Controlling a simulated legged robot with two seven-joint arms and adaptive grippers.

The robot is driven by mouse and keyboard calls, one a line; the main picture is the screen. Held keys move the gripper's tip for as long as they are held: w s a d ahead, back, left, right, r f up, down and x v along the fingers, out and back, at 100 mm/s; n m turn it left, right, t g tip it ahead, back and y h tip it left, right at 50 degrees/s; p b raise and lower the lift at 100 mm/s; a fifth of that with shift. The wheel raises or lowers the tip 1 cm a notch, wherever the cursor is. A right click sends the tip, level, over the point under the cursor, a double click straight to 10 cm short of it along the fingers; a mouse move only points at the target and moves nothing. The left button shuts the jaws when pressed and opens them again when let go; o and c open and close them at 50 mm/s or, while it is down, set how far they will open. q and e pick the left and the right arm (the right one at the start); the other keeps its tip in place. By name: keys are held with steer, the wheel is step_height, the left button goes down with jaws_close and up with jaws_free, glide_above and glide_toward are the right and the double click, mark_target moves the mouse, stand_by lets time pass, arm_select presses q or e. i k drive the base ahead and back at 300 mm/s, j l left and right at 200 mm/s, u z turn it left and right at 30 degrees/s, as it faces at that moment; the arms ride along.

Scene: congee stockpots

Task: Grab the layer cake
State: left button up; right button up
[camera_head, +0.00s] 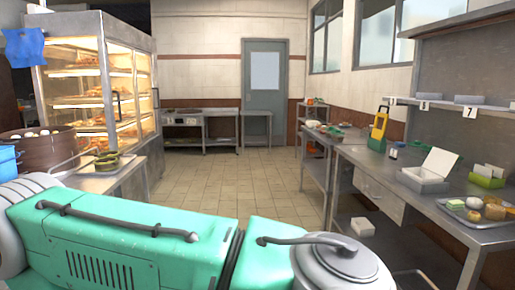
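No thing in view can be told for sure as the layer cake. A small metal tray (447,213) on the right counter holds several small food pieces. Among them is a pale green and white block (474,203), which may be a layered cake piece, but it is too small to tell. Neither of my grippers shows in the head view.
The right steel counter (395,182) also holds a white open box (428,176) and a yellow-green stand (378,129). A lit food cabinet (75,90) and a dark round steamer (45,150) stand at left. The tiled floor (225,180) between is clear.

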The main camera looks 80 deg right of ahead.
mark_target(456, 204)
steer(key=z, duration=0.4)
steer(key=l+z, duration=0.15)
steer(key=z, duration=0.7)
steer(key=i+z, duration=0.1)
steer(key=z, duration=0.35)
steer(key=l+z, duration=0.1)
steer(key=z, duration=0.3)
steer(key=i+l+z, duration=0.15)
steer(key=z, duration=0.25)
steer(key=i+z, duration=0.7)
steer(key=z, duration=0.15)
steer(key=i+j+z, duration=0.15)
steer(key=z, duration=0.3)
steer(key=i+j+z, duration=0.25)
steer(key=z, duration=0.15)
steer(key=i+j, duration=0.3)
steer(key=i+j+z, duration=0.15)
steer(key=i+j, duration=0.15)
steer(key=j, duration=0.15)
steer(key=i+j, duration=0.3)
steer(key=i+j+z, duration=0.1)
steer(key=i+j, duration=0.2)
steer(key=j, duration=0.25)
steer(key=i+j+z, duration=0.1)
steer(key=i+j, duration=0.15)
steer(key=j, duration=0.15)
steer(key=z, duration=1.75)
